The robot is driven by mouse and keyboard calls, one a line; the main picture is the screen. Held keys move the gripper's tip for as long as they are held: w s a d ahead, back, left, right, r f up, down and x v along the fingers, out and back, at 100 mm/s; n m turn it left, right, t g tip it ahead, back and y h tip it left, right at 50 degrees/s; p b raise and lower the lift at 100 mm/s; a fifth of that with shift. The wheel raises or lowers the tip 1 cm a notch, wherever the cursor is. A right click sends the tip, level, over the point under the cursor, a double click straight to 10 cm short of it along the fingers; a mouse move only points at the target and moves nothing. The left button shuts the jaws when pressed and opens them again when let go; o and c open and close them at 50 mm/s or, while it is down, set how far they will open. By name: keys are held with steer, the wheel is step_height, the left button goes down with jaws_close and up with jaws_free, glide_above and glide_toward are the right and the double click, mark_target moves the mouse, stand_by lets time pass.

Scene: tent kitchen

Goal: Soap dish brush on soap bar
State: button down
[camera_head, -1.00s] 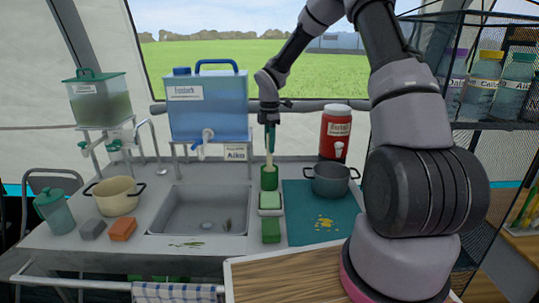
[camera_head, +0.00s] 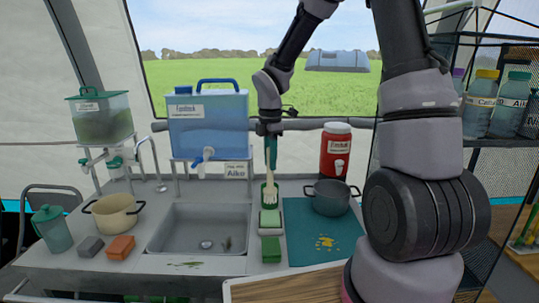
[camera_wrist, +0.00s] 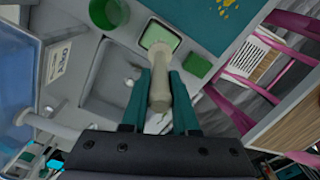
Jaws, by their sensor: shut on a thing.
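My gripper (camera_head: 271,158) points down and is shut on the dish brush (camera_head: 270,187), which hangs upright with its pale head low. In the wrist view the brush's beige handle (camera_wrist: 159,88) lies between the teal fingers (camera_wrist: 158,80). The pale green soap bar (camera_head: 269,217) rests in a light soap dish (camera_head: 270,231) right of the sink. The brush head shows just behind and above the soap; I cannot tell whether they touch. In the wrist view the soap (camera_wrist: 158,36) is beyond the brush end. The green cup (camera_wrist: 108,13) stands beside the dish, partly hidden in the head view.
A green sponge (camera_head: 271,250) lies in front of the dish. The sink (camera_head: 199,229) is on the left. A teal mat (camera_head: 320,240) with yellow bits and a grey pot (camera_head: 331,198) is on the right. A blue water tank (camera_head: 208,122) stands behind the sink.

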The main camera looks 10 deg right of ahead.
mark_target(270, 186)
steer(key=shift+f, duration=3.6)
steer(key=shift+r, duration=3.55)
